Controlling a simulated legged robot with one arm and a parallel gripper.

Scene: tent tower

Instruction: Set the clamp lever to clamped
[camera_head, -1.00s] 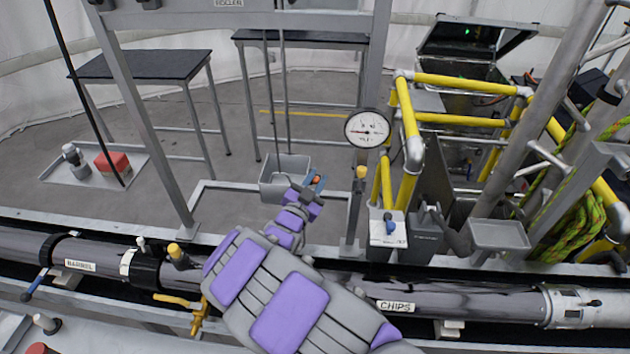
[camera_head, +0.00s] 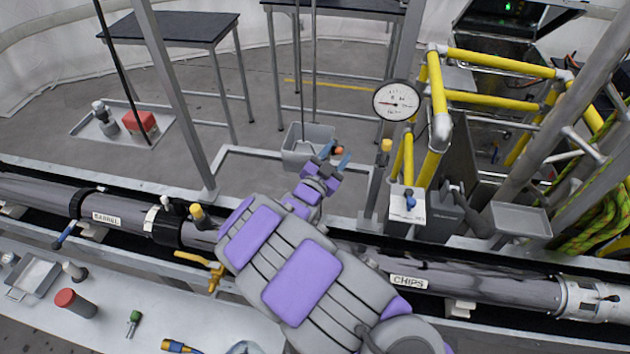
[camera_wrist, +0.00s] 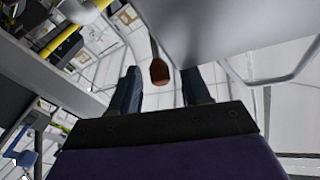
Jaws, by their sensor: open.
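My gripper (camera_head: 334,155) is open, reaching over the pipe toward the grey box (camera_head: 301,158). In the wrist view, its two dark fingers (camera_wrist: 160,88) stand apart. A lever with an orange-brown knob (camera_wrist: 159,72) shows in the gap between them, apart from both fingers. The same orange knob (camera_head: 340,150) shows at the fingertips in the head view. I cannot tell for sure that it is the clamp lever, and its base is hidden. A blue-handled lever (camera_head: 63,236) and a yellow handle (camera_head: 192,257) sit along the pipe at the left.
The dark pipe (camera_head: 460,285) runs across below my arm. A round gauge (camera_head: 396,101) and yellow rails (camera_head: 500,62) stand right of the gripper. A white bench (camera_head: 130,300) with a red-topped cylinder (camera_head: 75,302) is at lower left. Open floor lies behind the box.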

